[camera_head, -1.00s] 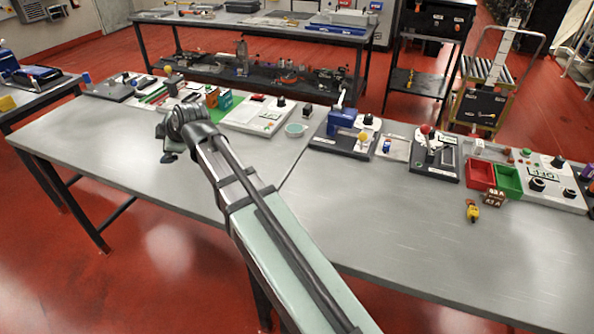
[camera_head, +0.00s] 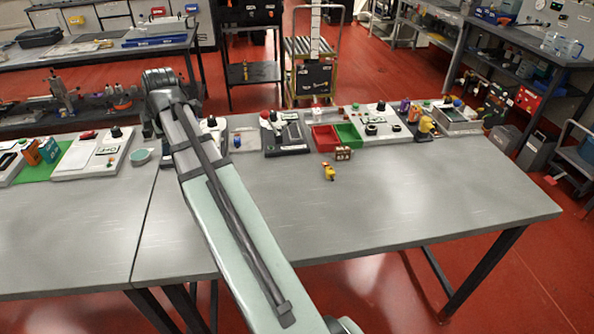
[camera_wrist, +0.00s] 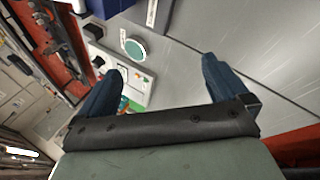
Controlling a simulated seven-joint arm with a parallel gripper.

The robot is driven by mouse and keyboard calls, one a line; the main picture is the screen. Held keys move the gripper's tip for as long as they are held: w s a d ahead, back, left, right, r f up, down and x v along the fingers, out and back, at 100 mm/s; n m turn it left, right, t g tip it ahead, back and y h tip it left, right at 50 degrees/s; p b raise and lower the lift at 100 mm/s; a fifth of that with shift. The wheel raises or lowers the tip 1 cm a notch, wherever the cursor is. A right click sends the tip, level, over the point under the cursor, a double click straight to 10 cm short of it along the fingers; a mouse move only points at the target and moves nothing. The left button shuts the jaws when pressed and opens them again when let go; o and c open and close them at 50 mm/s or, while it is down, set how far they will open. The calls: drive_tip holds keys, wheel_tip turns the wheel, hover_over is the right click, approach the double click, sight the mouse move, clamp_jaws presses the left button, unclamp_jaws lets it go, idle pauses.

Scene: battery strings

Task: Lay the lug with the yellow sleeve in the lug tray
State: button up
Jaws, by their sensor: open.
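A small yellow piece (camera_head: 329,172) with a reddish end lies on the bare table in the head view; it is too small to tell whether it is the lug with the yellow sleeve. I cannot single out the lug tray for certain; a small pale tray (camera_head: 243,139) stands at the table's back, right of my wrist. My gripper shows in the wrist view (camera_wrist: 163,66), open, with nothing between its two dark blue fingers. In the head view it is mostly hidden behind my wrist, at the table's back left, well apart from the yellow piece.
A red bin (camera_head: 325,138) and a green bin (camera_head: 348,133) stand at the back, with a brown marked block (camera_head: 343,153) before them. A round teal dish (camera_head: 141,156) is left of my arm and shows in the wrist view (camera_wrist: 134,48). The table's front is clear.

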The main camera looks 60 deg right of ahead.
drive_tip(key=s+d+m+g, duration=0.1)
drive_tip(key=s+d, duration=0.6)
drive_tip(key=d, duration=0.3)
drive_tip(key=m+g, duration=0.4)
drive_tip(key=g, duration=0.1)
hover_over(330, 169)
drive_tip(key=shift+y, duration=0.3)
drive_tip(key=shift+f, duration=6.7)
drive_tip(key=c, duration=1.1)
drive_tip(key=shift+r, duration=0.1)
